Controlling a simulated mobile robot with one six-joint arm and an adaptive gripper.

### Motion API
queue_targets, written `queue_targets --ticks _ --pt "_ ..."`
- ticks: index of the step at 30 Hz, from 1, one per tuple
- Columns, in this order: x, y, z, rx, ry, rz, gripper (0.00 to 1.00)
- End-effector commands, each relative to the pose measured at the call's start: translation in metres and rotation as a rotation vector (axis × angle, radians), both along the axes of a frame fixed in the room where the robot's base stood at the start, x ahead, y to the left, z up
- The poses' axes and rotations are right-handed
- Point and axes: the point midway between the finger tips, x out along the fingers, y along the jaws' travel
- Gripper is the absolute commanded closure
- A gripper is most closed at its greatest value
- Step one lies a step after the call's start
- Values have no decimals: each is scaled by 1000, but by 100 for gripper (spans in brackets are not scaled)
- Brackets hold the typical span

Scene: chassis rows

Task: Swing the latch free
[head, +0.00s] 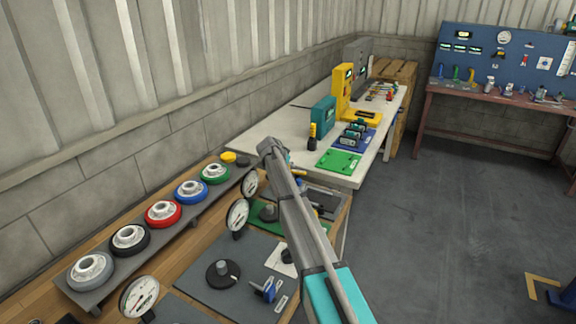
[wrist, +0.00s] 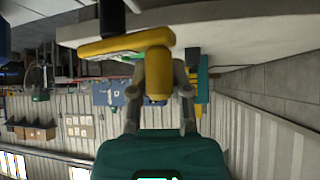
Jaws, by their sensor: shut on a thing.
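In the wrist view a yellow latch lever (wrist: 112,46) runs as a bar across the top, with a round yellow grip (wrist: 157,76) standing out from its right end. My gripper (wrist: 158,68) is shut on this grip, one grey finger on each side. The lever's mount at its left end is mostly cut off or dark. In the head view my arm covers my gripper and most of the latch area. A small yellow piece (head: 299,173) shows just right of the arm, near a green plate; I cannot tell if it is the lever.
A row of coloured round wheels (head: 163,213) stands on a rail at the left, with dial gauges (head: 139,297) beside it. A grey panel with a black knob (head: 222,273) lies in front. A white bench (head: 270,133) stands beyond.

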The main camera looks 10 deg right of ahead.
Motion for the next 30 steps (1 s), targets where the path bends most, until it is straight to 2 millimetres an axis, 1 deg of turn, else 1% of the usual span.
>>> queue_targets --ticks 1,6,17,18,22,30 --pt "2 2 0 3 -1 -13 100" --pt "3 1 0 3 -2 -45 100" --pt "3 1 0 4 -2 -49 100" --pt "3 1 0 3 -2 -49 74" --pt "3 1 0 3 -2 -49 50" --pt "2 -1 0 2 0 -51 50"
